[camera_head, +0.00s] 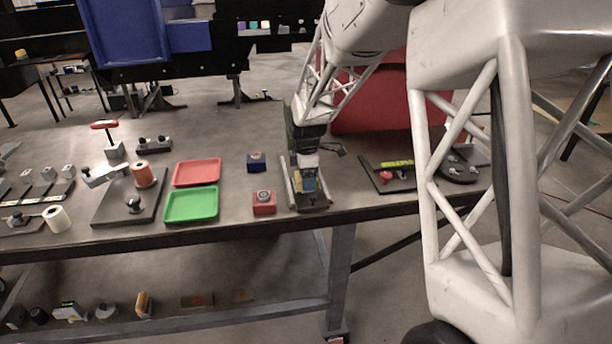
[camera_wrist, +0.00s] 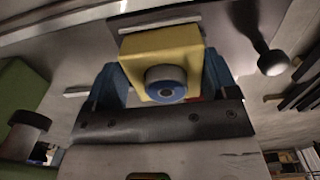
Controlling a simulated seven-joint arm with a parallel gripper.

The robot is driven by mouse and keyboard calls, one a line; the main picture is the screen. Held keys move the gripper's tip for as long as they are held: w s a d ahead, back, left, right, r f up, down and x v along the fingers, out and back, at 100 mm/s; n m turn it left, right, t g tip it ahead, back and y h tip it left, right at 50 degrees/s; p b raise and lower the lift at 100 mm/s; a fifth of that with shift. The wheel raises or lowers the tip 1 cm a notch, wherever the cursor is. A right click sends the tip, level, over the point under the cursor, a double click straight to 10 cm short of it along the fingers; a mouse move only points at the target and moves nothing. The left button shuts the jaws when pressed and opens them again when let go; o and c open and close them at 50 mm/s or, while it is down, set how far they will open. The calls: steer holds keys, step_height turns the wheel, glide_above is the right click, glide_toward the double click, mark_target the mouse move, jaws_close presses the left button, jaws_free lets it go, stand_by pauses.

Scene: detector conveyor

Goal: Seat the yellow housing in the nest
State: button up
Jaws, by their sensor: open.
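The yellow housing (camera_wrist: 160,45), a block with a round grey and blue boss, sits between the two blue fingers of my open gripper (camera_wrist: 160,82). The fingers are very close to its sides; I cannot tell whether they touch it. In the head view my gripper (camera_head: 307,180) points down at a grey metal fixture (camera_head: 313,206) near the table's front edge, which seems to be the nest. The housing is mostly hidden there by the gripper. Its underside is hidden, so I cannot tell whether it is fully down in the nest.
Left of the fixture are a red block (camera_head: 264,209), a blue block (camera_head: 257,168), a green tray (camera_head: 191,211) and a red tray (camera_head: 197,166). To the right is a dark board with a red knob (camera_head: 386,177). A dark ball-ended knob (camera_wrist: 272,60) stands near the gripper.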

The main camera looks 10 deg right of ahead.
steer(key=shift+s+f, duration=0.5)
steer(key=shift+f, duration=0.3)
step_height(320, 180, up, 14)
steer(key=shift+w, duration=0.25)
steer(key=s+d+r+m+t, duration=0.1)
steer(key=s+r+m, duration=0.3)
steer(key=s, duration=0.7)
steer(key=s+d+r+m, duration=0.1)
steer(key=s+r+m, duration=0.3)
steer(key=s, duration=0.6)
steer(key=s+f+m, duration=0.2)
steer(key=s+m, duration=0.3)
steer(key=s, duration=0.5)
steer(key=s+d+f+m+t, duration=0.1)
steer(key=s+m, duration=0.4)
steer(key=s, duration=0.5)
steer(key=shift+d+f, duration=0.25)
steer(key=shift+f, duration=0.35)
